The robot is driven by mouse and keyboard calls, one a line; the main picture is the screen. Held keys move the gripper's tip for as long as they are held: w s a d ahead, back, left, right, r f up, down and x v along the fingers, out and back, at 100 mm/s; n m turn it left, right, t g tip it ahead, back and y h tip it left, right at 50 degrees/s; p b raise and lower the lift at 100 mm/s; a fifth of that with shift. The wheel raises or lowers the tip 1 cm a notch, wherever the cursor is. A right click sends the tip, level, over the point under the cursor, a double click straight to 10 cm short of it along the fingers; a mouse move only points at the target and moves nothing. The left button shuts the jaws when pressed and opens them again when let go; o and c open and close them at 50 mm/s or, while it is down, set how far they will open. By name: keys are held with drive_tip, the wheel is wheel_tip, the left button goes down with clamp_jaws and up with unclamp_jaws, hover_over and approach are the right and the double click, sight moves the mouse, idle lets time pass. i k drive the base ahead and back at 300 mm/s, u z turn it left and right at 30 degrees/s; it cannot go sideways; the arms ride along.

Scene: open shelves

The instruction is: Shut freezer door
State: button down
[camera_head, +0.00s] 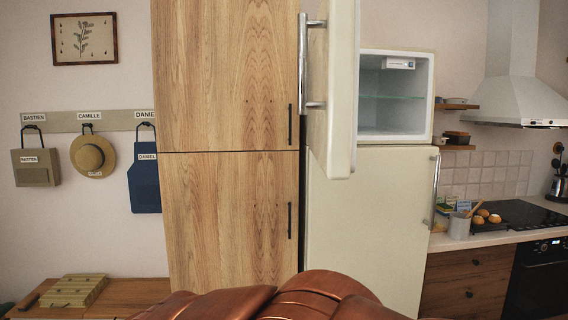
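The freezer door (340,95) is cream-white and stands wide open, swung out toward me at the top of the fridge. Its chrome vertical handle (312,62) is on the left side of the door as I see it. Behind it to the right, the freezer compartment (396,95) is open, with a glass shelf and a small white label box inside. The lower fridge door (372,225) is shut, with a long chrome handle on its right edge. Copper-coloured parts of my arm show at the bottom middle. My gripper is not in view.
A tall wooden cabinet (225,150) stands directly left of the fridge, close to the door handle. A counter with a hob (515,213), buns and a utensil cup is at right, under a hood (515,98). A low wooden surface (125,295) is at lower left.

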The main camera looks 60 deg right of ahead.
sight(328, 64)
drive_tip(key=z, duration=0.6)
drive_tip(key=i, duration=0.8)
drive_tip(key=z, duration=0.7)
